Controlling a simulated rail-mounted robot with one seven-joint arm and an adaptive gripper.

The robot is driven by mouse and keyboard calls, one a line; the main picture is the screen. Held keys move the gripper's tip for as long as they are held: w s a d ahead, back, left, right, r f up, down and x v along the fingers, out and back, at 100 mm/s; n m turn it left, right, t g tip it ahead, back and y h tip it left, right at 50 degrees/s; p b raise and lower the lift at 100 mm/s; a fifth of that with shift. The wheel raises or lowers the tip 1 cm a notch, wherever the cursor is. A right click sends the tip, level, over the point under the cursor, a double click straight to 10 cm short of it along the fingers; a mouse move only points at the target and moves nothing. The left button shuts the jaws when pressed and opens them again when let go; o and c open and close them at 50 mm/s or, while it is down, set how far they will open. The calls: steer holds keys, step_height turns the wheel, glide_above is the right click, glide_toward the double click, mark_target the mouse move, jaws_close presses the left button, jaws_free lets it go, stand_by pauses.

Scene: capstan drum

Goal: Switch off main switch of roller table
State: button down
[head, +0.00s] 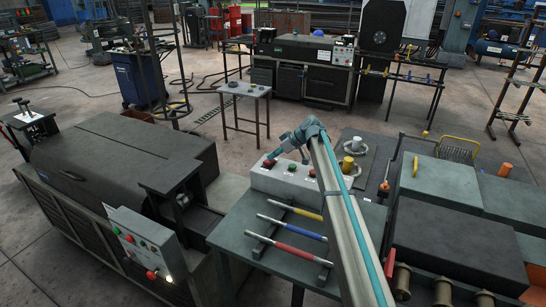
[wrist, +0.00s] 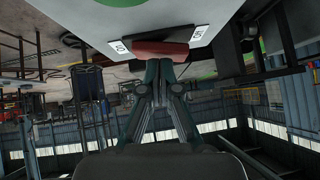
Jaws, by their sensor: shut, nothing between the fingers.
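A pale control box (head: 290,184) stands on a dark table and carries a red switch (head: 268,162) at its left end, with a green button and another red control to the right. In the wrist view, a red switch handle (wrist: 158,50) lies on the pale panel between two small white labels with dark lettering. My gripper (head: 277,154) is at the left end of the box, by the red switch. In the wrist view, my gripper (wrist: 166,64) is shut and empty, its tips right by the handle. I cannot tell whether they touch it.
Red, blue and yellow-ended bars (head: 297,235) lie on the table in front of the box. Another control box (head: 135,240) with a red switch is at the front left, beside a large dark machine (head: 110,170). Grey blocks (head: 438,190) stand to the right. My arm crosses over the table.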

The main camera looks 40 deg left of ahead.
mark_target(274, 160)
steer(key=shift+w+r, duration=0.2)
steer(key=shift+r, duration=0.25)
steer(key=r, duration=0.3)
steer(key=shift+w, duration=0.3)
steer(key=b+v, duration=0.2)
steer(key=v, duration=0.7)
steer(key=shift+w+d+r, duration=0.2)
steer(key=shift+w+d, duration=0.05)
steer(key=shift+w, duration=0.1)
steer(key=shift+s, duration=0.1)
